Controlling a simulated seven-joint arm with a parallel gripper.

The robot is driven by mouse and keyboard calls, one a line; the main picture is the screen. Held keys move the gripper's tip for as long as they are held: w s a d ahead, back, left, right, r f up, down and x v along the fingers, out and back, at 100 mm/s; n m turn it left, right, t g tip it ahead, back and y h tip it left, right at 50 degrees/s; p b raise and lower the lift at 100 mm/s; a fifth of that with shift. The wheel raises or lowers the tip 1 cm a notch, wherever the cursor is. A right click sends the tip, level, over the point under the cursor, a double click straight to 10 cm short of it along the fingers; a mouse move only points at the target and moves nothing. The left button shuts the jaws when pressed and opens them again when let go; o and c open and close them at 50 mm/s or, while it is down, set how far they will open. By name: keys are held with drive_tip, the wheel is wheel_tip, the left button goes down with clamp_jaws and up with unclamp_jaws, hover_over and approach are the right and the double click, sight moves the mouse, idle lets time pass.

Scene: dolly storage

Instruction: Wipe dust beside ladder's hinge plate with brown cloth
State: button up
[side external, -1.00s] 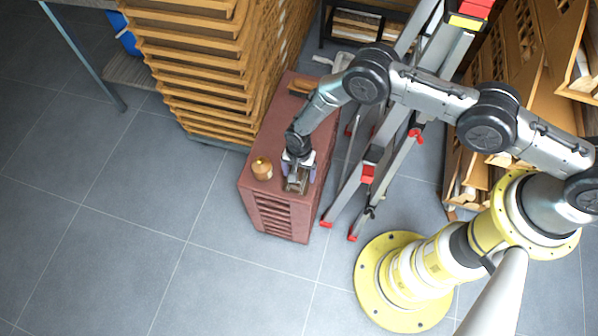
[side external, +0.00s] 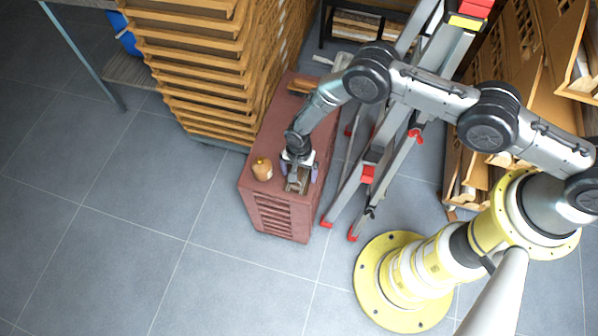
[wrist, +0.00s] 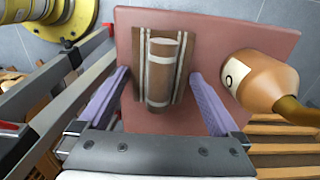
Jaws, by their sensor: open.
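The brown cloth (wrist: 160,72), with pale stripes and a rolled middle on a flat part, lies on the red-brown cabinet top (wrist: 265,45). It also shows in the side view (side external: 296,185), partly covered by my gripper. My gripper (wrist: 160,85) is open, its two purple fingers on either side of the cloth with gaps between. In the side view my gripper (side external: 299,172) points down at the cabinet's near end. The aluminium ladder (side external: 345,195) with red feet stands right of the cabinet. I cannot make out its hinge plate or any dust.
A brown brush-like item (side external: 303,86) lies at the far end. Floor at left is clear.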

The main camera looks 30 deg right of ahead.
sight(299, 172)
drive_tip(key=shift+r, duration=0.6)
clamp_jaws()
idle(0.3)
idle(0.4)
drive_tip(key=shift+r, duration=3)
